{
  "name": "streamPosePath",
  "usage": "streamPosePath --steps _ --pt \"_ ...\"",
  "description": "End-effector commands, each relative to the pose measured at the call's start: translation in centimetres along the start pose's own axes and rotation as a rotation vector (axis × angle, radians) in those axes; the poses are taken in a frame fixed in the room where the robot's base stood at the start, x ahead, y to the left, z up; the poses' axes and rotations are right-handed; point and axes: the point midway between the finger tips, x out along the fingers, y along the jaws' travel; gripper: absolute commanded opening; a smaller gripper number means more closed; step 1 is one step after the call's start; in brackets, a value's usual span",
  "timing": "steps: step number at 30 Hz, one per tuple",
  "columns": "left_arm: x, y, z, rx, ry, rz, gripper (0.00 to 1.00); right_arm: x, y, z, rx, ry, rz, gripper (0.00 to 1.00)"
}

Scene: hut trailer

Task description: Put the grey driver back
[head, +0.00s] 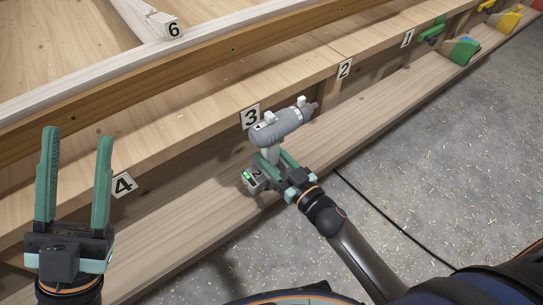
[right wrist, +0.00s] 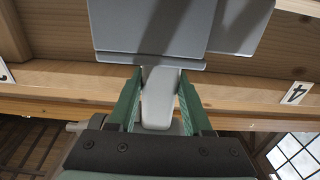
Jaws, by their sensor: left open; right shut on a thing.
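The grey driver (head: 283,125) is upright in my right gripper, its chuck pointing right and away in the head view. Its base carries a "2" and a small green light. My right gripper (head: 273,164) is shut on the handle, which shows between the fingers in the right wrist view (right wrist: 160,95); the wide grey base fills the top there. The driver is in front of the wooden shelf, beside label 3 (head: 250,117); whether it touches the wood I cannot tell. My left gripper (head: 76,180) is open and empty at the left, near label 4 (head: 123,185).
Label 2 (head: 344,68) and label 1 (head: 407,38) mark the shelf edge further right. A green tool (head: 431,32), a green-and-blue one (head: 464,50) and a yellow one (head: 508,20) are at the far right. A lower plank (head: 370,125) runs along the front. The floor has wood shavings.

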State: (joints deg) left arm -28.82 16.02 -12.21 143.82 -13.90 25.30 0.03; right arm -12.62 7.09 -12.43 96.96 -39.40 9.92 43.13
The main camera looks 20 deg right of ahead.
Motion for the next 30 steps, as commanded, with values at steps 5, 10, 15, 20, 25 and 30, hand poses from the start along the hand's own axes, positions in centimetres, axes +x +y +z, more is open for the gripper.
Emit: streamPosePath --steps 5,10,15,20,25,30 --pt "0.0 0.0 0.0 -0.001 -0.001 0.000 0.50 0.1 0.0 -0.4 -0.001 0.011 -0.002 0.00" --pt "-0.1 0.0 0.1 -0.004 -0.002 -0.001 0.50 0.0 0.0 0.2 0.000 0.001 0.001 0.58" --pt "-0.1 0.0 0.1 -0.004 -0.003 -0.001 0.50 0.0 0.0 0.2 0.000 0.000 0.000 0.77" --pt "-0.1 0.1 0.1 -0.004 -0.003 -0.001 0.50 0.0 0.0 0.2 0.000 0.000 0.000 0.80" --pt "0.1 0.0 0.0 -0.003 -0.002 0.000 0.50 0.0 0.0 -0.2 0.000 0.001 0.000 0.80" --pt "0.3 -0.1 -0.3 0.003 -0.001 0.002 0.50 -1.9 0.0 -0.1 0.003 -0.004 0.001 0.80"
